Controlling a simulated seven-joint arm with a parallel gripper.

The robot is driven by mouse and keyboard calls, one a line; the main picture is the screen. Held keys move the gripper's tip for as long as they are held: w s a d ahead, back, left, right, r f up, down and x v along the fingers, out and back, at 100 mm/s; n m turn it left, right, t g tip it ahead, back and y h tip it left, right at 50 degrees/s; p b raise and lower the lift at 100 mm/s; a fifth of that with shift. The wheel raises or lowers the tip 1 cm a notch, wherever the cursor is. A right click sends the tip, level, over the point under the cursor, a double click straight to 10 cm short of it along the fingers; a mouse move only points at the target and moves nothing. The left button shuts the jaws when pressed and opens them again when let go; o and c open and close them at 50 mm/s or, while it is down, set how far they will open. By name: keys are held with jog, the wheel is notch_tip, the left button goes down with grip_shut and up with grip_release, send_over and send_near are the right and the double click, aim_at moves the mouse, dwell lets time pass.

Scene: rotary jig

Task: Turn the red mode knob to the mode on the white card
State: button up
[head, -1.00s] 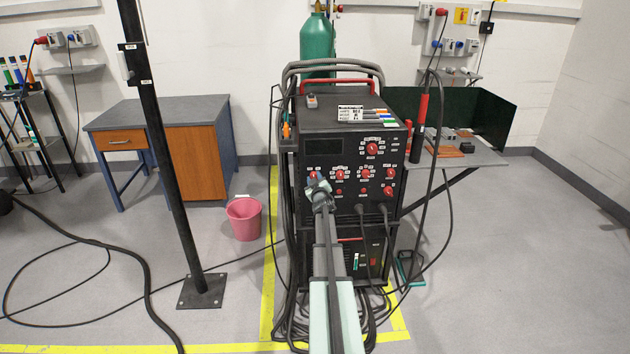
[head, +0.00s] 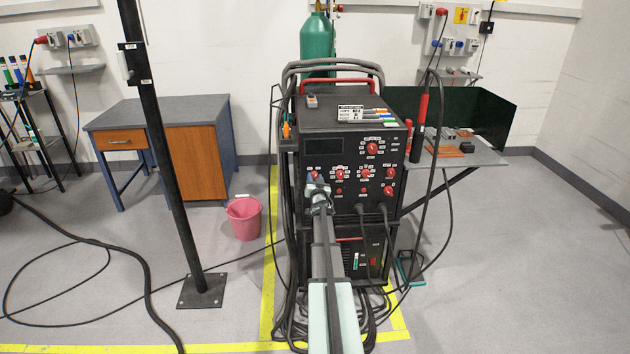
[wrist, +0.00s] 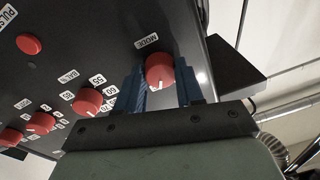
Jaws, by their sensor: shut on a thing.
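The red mode knob (wrist: 159,68) is below its "MODE" label in the wrist view. A white pointer mark shows on its lower edge in that picture. My gripper (wrist: 160,82) has its blue fingers on either side of the knob and is shut on it. In the head view my gripper (head: 318,183) is at the left of the machine's front panel and partly covers the knob. The white card (head: 350,113) lies on top of the black machine (head: 320,128); its print is too small to read. The mode labels around the knob are not legible.
Other red knobs (wrist: 87,101) sit beside the mode knob on the panel. Cables (head: 385,215) hang from the panel's lower front. Several markers (head: 365,115) lie by the card. A dark post (head: 165,150) and a pink bucket (head: 244,218) stand to the left.

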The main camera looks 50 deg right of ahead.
jog(key=shift+m, duration=0.4)
jog(key=o, duration=1)
jog(key=shift+o, duration=0.2)
jog(key=r+v, duration=0.1)
jog(key=v, duration=1.2)
jog(key=shift+s+a+f, duration=0.3)
jog(key=shift+f, duration=0.2)
